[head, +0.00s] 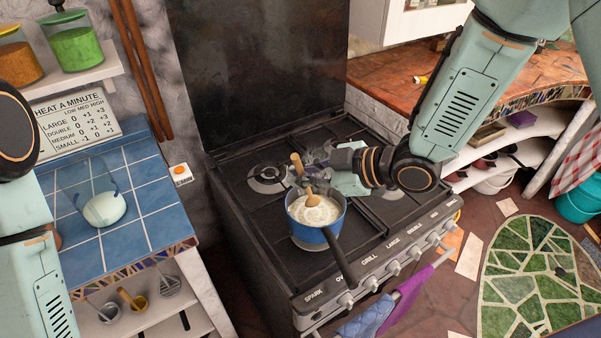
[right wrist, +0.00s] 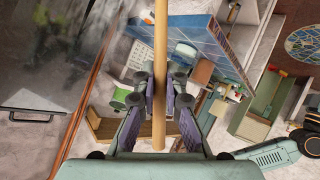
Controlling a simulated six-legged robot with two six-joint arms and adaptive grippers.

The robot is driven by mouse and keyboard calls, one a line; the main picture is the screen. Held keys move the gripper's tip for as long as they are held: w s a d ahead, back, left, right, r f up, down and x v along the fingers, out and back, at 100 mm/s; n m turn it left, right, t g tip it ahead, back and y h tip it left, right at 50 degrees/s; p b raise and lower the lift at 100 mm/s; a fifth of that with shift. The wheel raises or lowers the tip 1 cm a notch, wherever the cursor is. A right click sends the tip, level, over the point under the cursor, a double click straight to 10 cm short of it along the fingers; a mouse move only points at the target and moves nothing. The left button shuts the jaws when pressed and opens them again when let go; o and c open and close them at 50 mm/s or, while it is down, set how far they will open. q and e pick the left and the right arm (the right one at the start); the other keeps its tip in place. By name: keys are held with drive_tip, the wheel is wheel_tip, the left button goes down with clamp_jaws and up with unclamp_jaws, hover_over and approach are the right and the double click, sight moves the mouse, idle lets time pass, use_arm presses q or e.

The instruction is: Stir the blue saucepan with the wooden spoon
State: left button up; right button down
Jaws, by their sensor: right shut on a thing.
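The blue saucepan (head: 318,234) stands on a front burner of the stove, its dark handle pointing to the front. It holds a pale, creamy content with a swirled surface. My right gripper (head: 306,173) is just above the pan's back rim and is shut on the wooden spoon (head: 297,160). The spoon's lower part reaches down into the pan, over the pale content. In the right wrist view the spoon's handle (right wrist: 160,75) runs upright between the two fingers (right wrist: 160,105). My left arm shows at the left edge of the head view, but its gripper does not.
The black stove (head: 262,205) has other burners free around the pan. Jars stand on a wall shelf (head: 85,78). A blue cloth (head: 366,320) and a purple cloth (head: 407,292) hang at the stove's front.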

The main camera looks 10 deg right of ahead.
sight(306, 190)
drive_tip(key=shift+w+d+f+b, duration=0.1)
drive_tip(key=shift+w+f+b, duration=0.2)
drive_tip(key=shift+f, duration=0.4)
drive_tip(key=shift+w+d+f+b, duration=0.1)
drive_tip(key=shift+f+b, duration=0.25)
drive_tip(key=shift+f, duration=0.3)
drive_tip(key=shift+w+d+f+b, duration=0.15)
drive_tip(key=shift+d+f+b, duration=0.1)
drive_tip(key=shift+f, duration=0.2)
drive_tip(key=shift+w+d+f+b, duration=0.15)
drive_tip(key=shift+f+b, duration=0.1)
drive_tip(key=shift+f, duration=0.15)
drive_tip(key=shift+a, duration=0.2)
drive_tip(key=shift+s, duration=0.1)
